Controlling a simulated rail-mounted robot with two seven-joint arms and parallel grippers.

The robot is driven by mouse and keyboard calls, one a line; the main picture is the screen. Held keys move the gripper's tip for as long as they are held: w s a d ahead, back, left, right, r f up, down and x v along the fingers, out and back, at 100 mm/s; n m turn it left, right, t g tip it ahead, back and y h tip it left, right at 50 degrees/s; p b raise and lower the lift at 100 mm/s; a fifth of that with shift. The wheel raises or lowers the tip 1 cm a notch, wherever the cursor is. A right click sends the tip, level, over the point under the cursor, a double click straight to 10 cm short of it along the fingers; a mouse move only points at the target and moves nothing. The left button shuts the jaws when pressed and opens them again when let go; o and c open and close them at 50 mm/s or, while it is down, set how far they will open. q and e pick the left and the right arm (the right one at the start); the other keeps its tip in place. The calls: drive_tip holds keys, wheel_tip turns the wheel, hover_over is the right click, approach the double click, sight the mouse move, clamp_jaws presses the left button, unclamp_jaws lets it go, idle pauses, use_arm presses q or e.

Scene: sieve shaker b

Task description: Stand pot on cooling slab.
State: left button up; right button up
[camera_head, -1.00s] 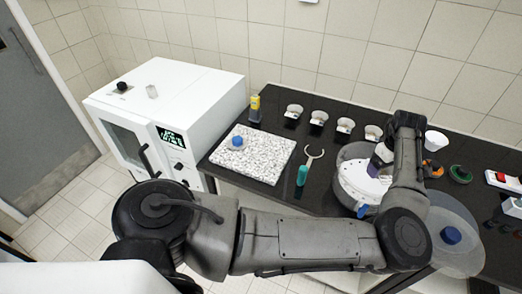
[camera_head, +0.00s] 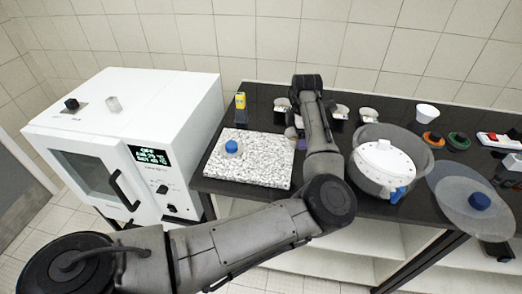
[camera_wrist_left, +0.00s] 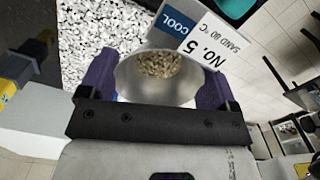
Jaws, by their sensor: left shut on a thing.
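The cooling slab (camera_head: 262,170) is a speckled white-grey block on the dark bench. A small blue-topped piece (camera_head: 231,147) sits on its left part. My left gripper (camera_head: 294,134) is just past the slab's right back corner, largely hidden by my own arm. In the left wrist view its purple fingers (camera_wrist_left: 155,68) are shut on a metal pot (camera_wrist_left: 155,90) with grainy sand inside. A label (camera_wrist_left: 195,42) reading COOL, NO. 5, SAND 80 °C shows at the pot's far side. The slab (camera_wrist_left: 95,25) lies left of the pot there. My right gripper is out of view.
A white oven (camera_head: 140,140) stands left of the bench, and a yellow bottle (camera_head: 240,103) is behind the slab. The slab's middle and right are clear.

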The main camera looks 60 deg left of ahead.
use_arm(q)
drive_tip(key=s+a+f, duration=0.1)
drive_tip(key=a, duration=0.1)
drive_tip(key=s+a+f, duration=0.2)
drive_tip(key=s+a+f+b, duration=0.1)
drive_tip(key=s+a+f, duration=0.1)
drive_tip(key=a, duration=0.1)
drive_tip(key=shift+f, duration=0.2)
drive_tip(key=shift+f+b, duration=0.65)
drive_tip(key=shift+f, duration=1.3)
drive_tip(key=o, duration=0.8)
drive_tip(key=shift+f, duration=0.15)
